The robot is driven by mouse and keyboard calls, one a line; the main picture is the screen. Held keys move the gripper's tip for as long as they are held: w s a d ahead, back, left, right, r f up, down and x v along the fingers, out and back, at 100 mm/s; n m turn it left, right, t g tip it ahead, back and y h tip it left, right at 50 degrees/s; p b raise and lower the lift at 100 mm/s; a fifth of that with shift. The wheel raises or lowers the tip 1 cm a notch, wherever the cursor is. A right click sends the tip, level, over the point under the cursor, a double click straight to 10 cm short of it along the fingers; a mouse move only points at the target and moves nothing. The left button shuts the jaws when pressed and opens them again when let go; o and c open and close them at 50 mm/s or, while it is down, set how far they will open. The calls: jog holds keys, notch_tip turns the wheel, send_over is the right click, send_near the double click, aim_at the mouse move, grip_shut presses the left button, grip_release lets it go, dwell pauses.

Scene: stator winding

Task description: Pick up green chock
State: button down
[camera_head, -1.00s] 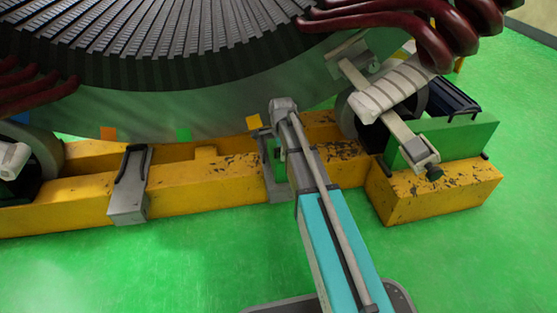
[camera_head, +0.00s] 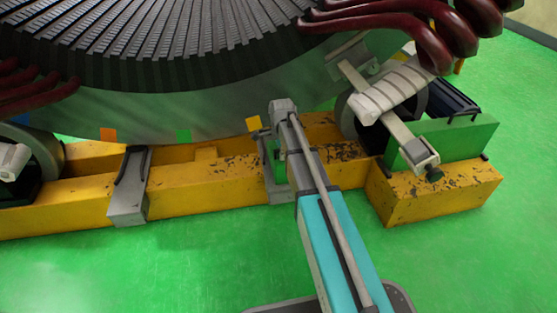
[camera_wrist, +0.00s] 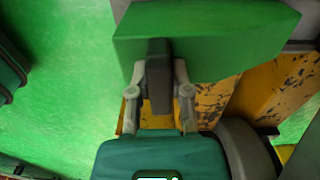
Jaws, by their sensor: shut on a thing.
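In the wrist view, the green chock (camera_wrist: 215,35) is a big green block across the top, with a dark grey handle (camera_wrist: 158,75) sticking out toward me. My gripper (camera_wrist: 159,72) is shut on this handle, one finger on each side. The yellow, chipped beam shows below and to the right of the chock. In the head view, my arm hides the gripper. Only a small green part shows beside the arm, and I cannot tell there how the chock sits.
The yellow beam (camera_head: 200,188) runs across under the big stator (camera_head: 200,115). A grey bracket (camera_head: 128,190) straps over it at left. Another green block (camera_head: 465,135) stands on the right yellow block, beside a roller. Green floor in front is clear.

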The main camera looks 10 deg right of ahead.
jog(key=shift+r, duration=0.2)
notch_tip(320, 180, up, 3)
jog(key=p, duration=0.3)
jog(key=s+r+p, duration=0.9)
jog(key=s+p, duration=0.1)
jog(key=s, duration=0.4)
jog(key=shift+r, duration=0.45)
dwell(0.4)
notch_tip(320, 180, up, 44)
jog(key=p, duration=4.4)
